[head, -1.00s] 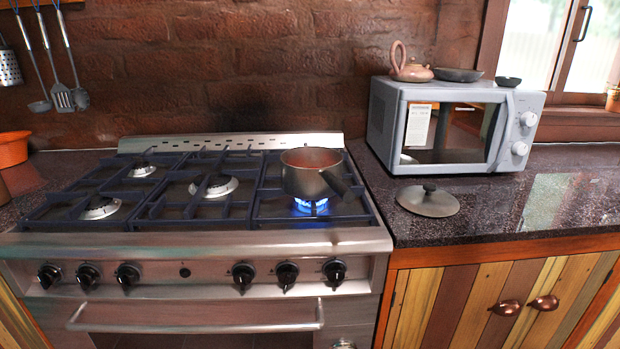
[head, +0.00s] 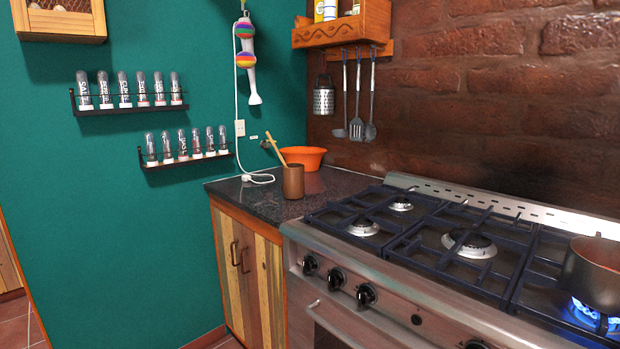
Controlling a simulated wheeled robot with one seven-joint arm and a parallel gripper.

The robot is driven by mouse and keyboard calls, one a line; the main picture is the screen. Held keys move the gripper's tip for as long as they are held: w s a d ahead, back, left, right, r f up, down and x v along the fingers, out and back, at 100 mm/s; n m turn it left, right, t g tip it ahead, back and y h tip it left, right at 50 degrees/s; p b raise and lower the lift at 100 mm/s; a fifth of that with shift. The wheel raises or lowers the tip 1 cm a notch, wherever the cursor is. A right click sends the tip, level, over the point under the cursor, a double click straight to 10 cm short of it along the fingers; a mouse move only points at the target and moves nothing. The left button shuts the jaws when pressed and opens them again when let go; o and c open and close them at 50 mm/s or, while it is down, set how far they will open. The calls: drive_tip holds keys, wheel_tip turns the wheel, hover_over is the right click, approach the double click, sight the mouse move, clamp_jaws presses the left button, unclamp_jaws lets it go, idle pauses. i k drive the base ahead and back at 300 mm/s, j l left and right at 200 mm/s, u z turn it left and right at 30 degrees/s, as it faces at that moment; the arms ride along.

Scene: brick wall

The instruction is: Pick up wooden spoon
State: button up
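A wooden spoon (head: 275,148) stands tilted in a brown cup-like holder (head: 293,182) on the dark counter in the left corner, in the head view. Its light handle leans up and to the left out of the holder. Its lower end is hidden inside the holder. My gripper is not in view.
An orange bowl (head: 304,157) stands right behind the holder. A white cord (head: 258,178) lies on the counter (head: 238,190) to the left. The stove (head: 400,245) is to the right, with a pot (head: 592,275) over a lit blue flame. Metal utensils (head: 356,100) hang on the brick wall.

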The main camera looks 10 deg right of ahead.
sight(273, 143)
drive_tip(key=i+j+z, duration=0.15)
drive_tip(key=i+j, duration=0.45)
drive_tip(key=i+j+z, duration=0.15)
drive_tip(key=i+j, duration=0.45)
drive_tip(key=j, duration=0.2)
